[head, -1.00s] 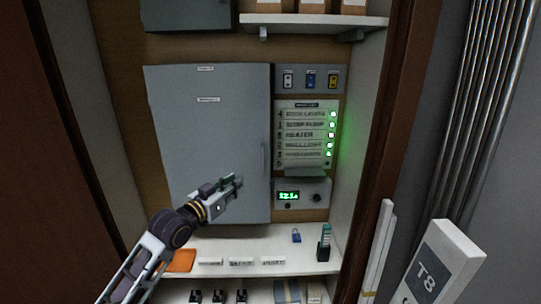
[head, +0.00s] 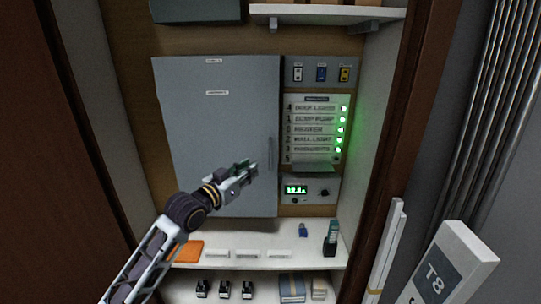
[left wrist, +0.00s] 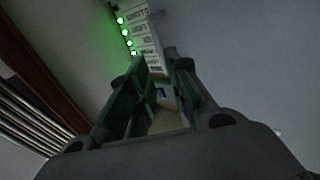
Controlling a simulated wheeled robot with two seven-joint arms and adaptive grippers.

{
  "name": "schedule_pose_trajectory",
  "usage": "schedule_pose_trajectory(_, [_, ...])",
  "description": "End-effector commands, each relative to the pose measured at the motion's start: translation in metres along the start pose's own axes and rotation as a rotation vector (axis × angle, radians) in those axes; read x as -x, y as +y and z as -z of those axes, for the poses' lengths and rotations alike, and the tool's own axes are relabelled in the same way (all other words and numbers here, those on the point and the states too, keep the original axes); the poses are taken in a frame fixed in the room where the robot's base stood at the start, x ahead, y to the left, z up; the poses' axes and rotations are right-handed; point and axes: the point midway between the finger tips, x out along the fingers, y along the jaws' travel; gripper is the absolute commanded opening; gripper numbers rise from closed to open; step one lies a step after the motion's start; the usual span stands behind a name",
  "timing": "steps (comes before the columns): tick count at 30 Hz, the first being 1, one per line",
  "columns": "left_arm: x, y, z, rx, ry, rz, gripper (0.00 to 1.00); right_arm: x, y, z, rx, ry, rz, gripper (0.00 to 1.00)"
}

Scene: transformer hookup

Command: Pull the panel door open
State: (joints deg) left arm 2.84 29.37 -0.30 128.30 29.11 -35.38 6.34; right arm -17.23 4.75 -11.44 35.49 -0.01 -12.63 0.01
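The grey panel door (head: 222,125) is shut, flat against the cabinet on the back wall. Its slim vertical handle (head: 271,154) is near the door's right edge. My left gripper (head: 253,170) is in front of the door's lower right part, just left of and slightly below the handle, apart from it in the picture. In the left wrist view the fingers (left wrist: 163,68) stand apart with a gap between them, and nothing is held. I cannot make out the handle there. My right gripper is not in view.
Right of the door are a lit label panel (head: 312,130), a switch plate (head: 322,74) and a small display unit (head: 310,191). Below, a white shelf (head: 265,253) holds an orange item (head: 188,251) and a blue padlock (head: 303,230). A T8 box (head: 455,265) stands at front right.

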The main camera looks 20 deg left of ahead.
Motion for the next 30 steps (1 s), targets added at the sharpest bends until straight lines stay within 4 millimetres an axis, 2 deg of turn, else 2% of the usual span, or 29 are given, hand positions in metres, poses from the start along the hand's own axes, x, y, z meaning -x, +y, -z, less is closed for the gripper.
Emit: schedule_pose_trajectory(30, [-0.093, 0.001, 0.001, 0.001, -0.001, -0.002, 0.19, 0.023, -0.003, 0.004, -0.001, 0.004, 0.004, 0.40])
